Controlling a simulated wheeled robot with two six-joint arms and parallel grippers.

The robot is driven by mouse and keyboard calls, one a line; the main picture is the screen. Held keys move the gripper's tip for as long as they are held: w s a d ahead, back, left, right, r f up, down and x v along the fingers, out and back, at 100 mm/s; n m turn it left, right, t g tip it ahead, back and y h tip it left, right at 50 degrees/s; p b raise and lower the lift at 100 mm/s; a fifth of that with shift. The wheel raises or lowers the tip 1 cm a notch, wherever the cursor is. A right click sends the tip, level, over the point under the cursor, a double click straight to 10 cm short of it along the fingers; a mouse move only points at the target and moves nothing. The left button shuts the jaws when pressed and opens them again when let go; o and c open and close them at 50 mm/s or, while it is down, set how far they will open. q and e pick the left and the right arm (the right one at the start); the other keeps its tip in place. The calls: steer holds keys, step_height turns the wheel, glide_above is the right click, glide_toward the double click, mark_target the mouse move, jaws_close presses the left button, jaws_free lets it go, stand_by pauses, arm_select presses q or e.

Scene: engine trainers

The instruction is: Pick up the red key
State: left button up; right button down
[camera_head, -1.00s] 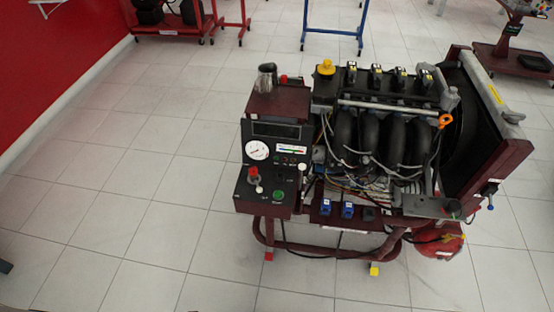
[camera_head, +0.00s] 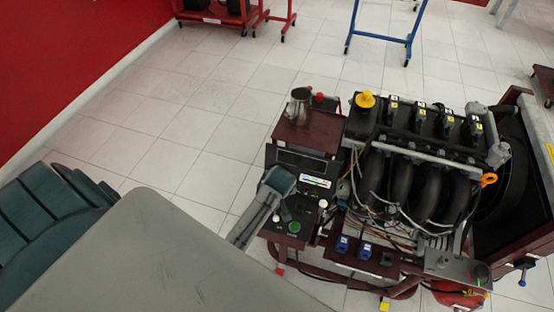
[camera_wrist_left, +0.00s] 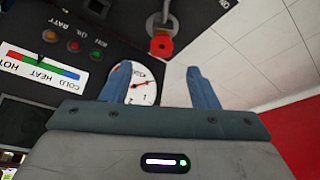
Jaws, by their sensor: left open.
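The red key (camera_wrist_left: 161,46) shows in the left wrist view, on a grey round mount on the dark control panel (camera_wrist_left: 130,30). It lies just beyond the tips of my left gripper (camera_wrist_left: 158,70), roughly between them in the picture. The gripper is open, with nothing between its two blue-grey fingers. A white gauge (camera_wrist_left: 143,88) lies partly behind the fingers. In the head view my left gripper and arm reach over the control panel (camera_head: 285,226) and hide the key. My right gripper is not in view.
The engine trainer (camera_head: 415,180) stands to the right of the panel, with exposed hoses and wires. A metal cup (camera_head: 299,104) sits on top of the panel housing. Tiled floor (camera_head: 175,170) is open at left.

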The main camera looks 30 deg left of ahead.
arm_select(q)
steer(key=shift+x, duration=1.2)
steer(key=p+x, duration=0.2)
steer(key=x, duration=0.1)
steer(key=shift+s+f, duration=0.15)
steer(key=shift+f, duration=0.25)
steer(key=shift+a+f, duration=0.15)
steer(key=shift+f, duration=0.5)
steer(key=shift+c, duration=0.2)
steer(key=c, duration=1)
